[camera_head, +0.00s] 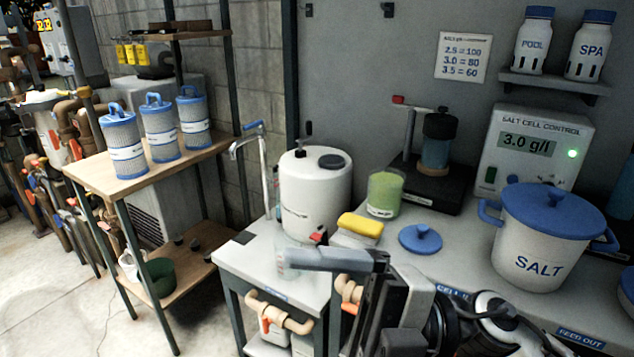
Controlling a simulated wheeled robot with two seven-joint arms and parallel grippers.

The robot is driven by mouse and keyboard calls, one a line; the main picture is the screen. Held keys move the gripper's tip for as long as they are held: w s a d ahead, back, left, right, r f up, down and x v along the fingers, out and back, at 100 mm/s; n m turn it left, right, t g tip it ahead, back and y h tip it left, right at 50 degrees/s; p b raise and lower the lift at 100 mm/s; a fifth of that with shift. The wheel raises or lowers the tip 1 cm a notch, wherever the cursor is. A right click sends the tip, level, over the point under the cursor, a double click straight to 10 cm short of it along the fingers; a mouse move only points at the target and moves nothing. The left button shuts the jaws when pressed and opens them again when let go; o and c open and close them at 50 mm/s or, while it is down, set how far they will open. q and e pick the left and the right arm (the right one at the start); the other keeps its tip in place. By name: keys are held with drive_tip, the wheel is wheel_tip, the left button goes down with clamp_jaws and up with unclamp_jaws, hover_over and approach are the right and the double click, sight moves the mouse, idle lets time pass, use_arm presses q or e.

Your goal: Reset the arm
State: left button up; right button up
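My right gripper (335,259) comes in from the bottom right, over the front of the white bench. One long grey finger shows side-on, pointing left. The other finger cannot be made out, so I cannot tell whether it is open or shut. A clear, glassy shape (283,264) is at or behind its tip. I cannot tell whether the two touch. My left gripper is not in view.
The bench holds a white jug (312,200), a yellow sponge (360,226), a green-filled beaker (385,192), a blue lid (420,239) and a salt tub (538,250). A faucet (262,160) stands left. Filter cartridges (161,130) stand on a wooden shelf.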

drive_tip(key=w+d+f+m+t, duration=0.3)
drive_tip(key=w+m+t, duration=0.4)
drive_tip(key=m+t, duration=0.75)
drive_tip(key=w+d+f+m+t+h, duration=0.3)
drive_tip(key=d+f+m+t+h, duration=0.25)
drive_tip(key=f+m+h, duration=0.55)
drive_tip(key=s+d+f+m+g+h, duration=0.3)
drive_tip(key=s+f, duration=0.2)
drive_tip(key=f, duration=0.5)
drive_tip(key=s+d+f+m+g+h, duration=0.3)
drive_tip(key=s+f, duration=0.3)
drive_tip(key=f, duration=0.4)
drive_tip(key=shift+d+f+g, duration=0.2)
drive_tip(key=shift+d+g, duration=0.35)
drive_tip(key=shift+g, duration=0.05)
